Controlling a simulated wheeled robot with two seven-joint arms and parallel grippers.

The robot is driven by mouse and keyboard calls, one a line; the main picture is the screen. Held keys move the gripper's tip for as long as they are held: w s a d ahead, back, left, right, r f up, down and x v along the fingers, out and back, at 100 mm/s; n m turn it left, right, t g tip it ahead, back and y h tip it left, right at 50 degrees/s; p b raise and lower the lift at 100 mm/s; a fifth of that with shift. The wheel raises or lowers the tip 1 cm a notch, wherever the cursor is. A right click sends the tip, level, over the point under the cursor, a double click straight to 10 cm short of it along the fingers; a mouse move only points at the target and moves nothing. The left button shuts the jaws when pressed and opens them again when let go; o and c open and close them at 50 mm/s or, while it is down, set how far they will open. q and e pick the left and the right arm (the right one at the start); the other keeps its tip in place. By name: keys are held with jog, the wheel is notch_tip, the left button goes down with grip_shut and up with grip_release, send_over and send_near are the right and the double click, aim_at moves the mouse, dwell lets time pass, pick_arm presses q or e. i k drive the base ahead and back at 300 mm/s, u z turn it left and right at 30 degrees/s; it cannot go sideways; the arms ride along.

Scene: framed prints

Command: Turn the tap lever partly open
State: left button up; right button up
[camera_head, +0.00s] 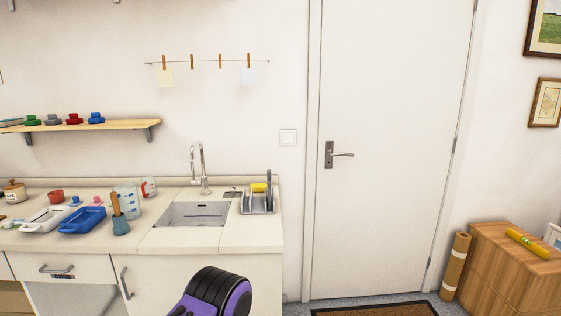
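A chrome tap (204,172) with a tall curved spout stands at the back edge of the sink (195,213), which is set in the pale counter (150,238). The tap's lever is too small to make out clearly, and I cannot tell its position. A black and purple part, which looks like one of my arm links, rises at the bottom edge in front of the counter, well apart from the tap. Neither of my grippers shows in the head view.
A dish rack (260,204) stands right of the sink. Left of it are a wooden-handled tool in a holder (121,224), measuring jugs (129,199), a blue tray (82,220) and a white tray (48,218). A shelf (80,126) hangs above. A closed door (385,130) is to the right.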

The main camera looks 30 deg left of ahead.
aim_at(194, 180)
jog(key=z, duration=0.45)
jog(key=i, duration=2.3)
jog(key=u, duration=3.8)
jog(key=i, duration=0.2)
jog(key=u, duration=0.05)
